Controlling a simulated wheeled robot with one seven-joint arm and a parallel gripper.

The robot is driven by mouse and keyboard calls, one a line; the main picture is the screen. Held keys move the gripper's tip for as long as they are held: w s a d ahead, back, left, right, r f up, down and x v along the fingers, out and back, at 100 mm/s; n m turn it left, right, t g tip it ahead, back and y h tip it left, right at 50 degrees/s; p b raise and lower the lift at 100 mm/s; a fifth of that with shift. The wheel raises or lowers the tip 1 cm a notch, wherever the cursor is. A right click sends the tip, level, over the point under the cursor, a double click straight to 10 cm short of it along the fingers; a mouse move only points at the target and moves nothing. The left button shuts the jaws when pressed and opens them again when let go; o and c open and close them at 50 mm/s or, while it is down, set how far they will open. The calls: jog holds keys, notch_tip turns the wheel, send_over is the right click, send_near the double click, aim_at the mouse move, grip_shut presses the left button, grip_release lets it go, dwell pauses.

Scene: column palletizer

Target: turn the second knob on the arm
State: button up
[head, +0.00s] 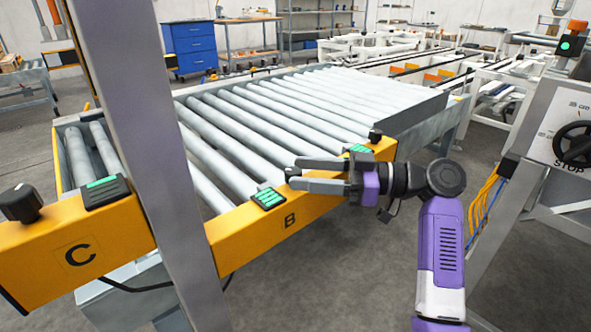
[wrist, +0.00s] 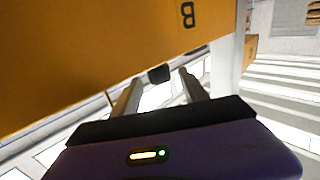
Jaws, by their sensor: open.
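The yellow conveyor arm (head: 230,232) carries black knobs along its top. The knob near the letter B (head: 291,172) is mostly hidden behind my gripper (head: 297,174) in the head view. The wrist view shows this black knob (wrist: 158,74) at the yellow edge, between and just beyond the fingertips of my gripper (wrist: 160,80). My gripper is open, with the two fingers spread. I cannot tell whether either finger touches the knob. Another knob (head: 20,203) stands near the letter C at the left, and a further one (head: 375,136) stands beyond my wrist.
Black pads with green lights (head: 268,198) sit on the yellow arm. Grey rollers (head: 280,110) lie behind it. A grey post (head: 150,150) rises at the left. A panel with a black dial (head: 574,143) and STOP stands at the right. Floor shows in front.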

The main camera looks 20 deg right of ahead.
jog(key=shift+p+v, duration=0.35)
jog(key=shift+v, duration=2.25)
